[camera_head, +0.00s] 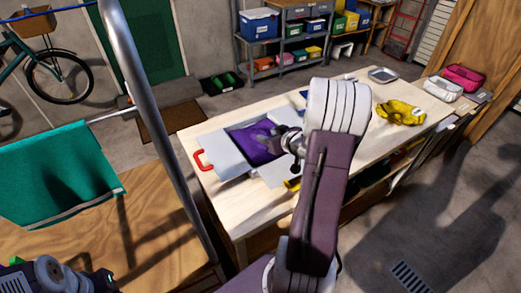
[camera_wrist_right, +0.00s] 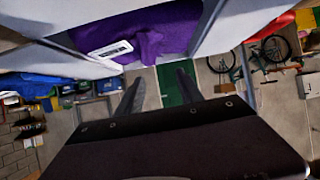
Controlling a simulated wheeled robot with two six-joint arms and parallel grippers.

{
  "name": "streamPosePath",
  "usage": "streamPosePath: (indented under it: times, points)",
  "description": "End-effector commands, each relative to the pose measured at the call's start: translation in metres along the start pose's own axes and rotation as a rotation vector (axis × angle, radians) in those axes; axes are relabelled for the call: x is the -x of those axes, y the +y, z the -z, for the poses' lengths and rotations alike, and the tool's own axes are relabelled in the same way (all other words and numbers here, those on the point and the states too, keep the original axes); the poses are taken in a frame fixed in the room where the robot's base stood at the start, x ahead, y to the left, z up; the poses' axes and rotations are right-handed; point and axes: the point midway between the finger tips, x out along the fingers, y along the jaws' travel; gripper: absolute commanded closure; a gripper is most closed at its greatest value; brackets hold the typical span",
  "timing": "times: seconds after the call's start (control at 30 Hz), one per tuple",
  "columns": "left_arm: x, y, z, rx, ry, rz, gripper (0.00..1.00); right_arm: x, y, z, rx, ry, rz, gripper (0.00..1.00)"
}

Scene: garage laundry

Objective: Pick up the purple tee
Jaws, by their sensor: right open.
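The purple tee (camera_head: 255,145) lies crumpled inside an open grey box (camera_head: 217,148) on the wooden table. In the right wrist view the purple tee (camera_wrist_right: 150,28) shows a white label and hangs between pale box walls. My right gripper (camera_head: 277,137) is over the right side of the box, close to the tee. In the right wrist view, the two fingers of my right gripper (camera_wrist_right: 160,88) are apart with nothing between them. The tee lies beyond the fingertips; I see no contact. My left gripper is not clearly visible.
A red handle (camera_head: 203,160) is at the box's left side. A yellow cloth (camera_head: 400,112) and a grey tray (camera_head: 383,75) lie at the table's far right. A metal post and teal fabric (camera_head: 58,175) stand at left. Shelves with bins (camera_head: 262,25) stand behind.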

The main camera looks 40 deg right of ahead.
Motion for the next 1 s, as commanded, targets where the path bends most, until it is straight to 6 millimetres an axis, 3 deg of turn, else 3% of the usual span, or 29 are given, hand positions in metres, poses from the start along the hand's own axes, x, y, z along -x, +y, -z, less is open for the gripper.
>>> streamPosePath:
  times: [0.03,0.23,0.4,0.63,0.83,1.0]
  points:
    - [-0.011,0.000,-0.001,0.000,0.000,0.000,0.75,-0.002,0.012,-0.015,-0.015,0.008,-0.008,0.56]
    - [-0.010,0.000,-0.001,0.000,0.001,0.000,0.75,0.001,0.019,-0.016,-0.023,0.019,-0.007,0.56]
    - [-0.014,0.000,-0.001,0.000,0.001,0.000,0.75,-0.026,0.019,-0.016,-0.021,0.018,-0.007,0.56]
    - [-0.014,0.000,-0.001,0.000,0.001,0.000,0.75,-0.039,0.020,-0.015,-0.022,0.018,-0.009,0.56]
    - [-0.017,0.000,-0.002,0.000,0.000,0.000,0.75,-0.075,0.021,-0.013,-0.021,0.018,-0.006,0.56]
    - [-0.017,0.000,-0.002,0.000,0.000,0.000,0.75,-0.088,0.021,-0.013,-0.023,0.017,-0.009,0.56]
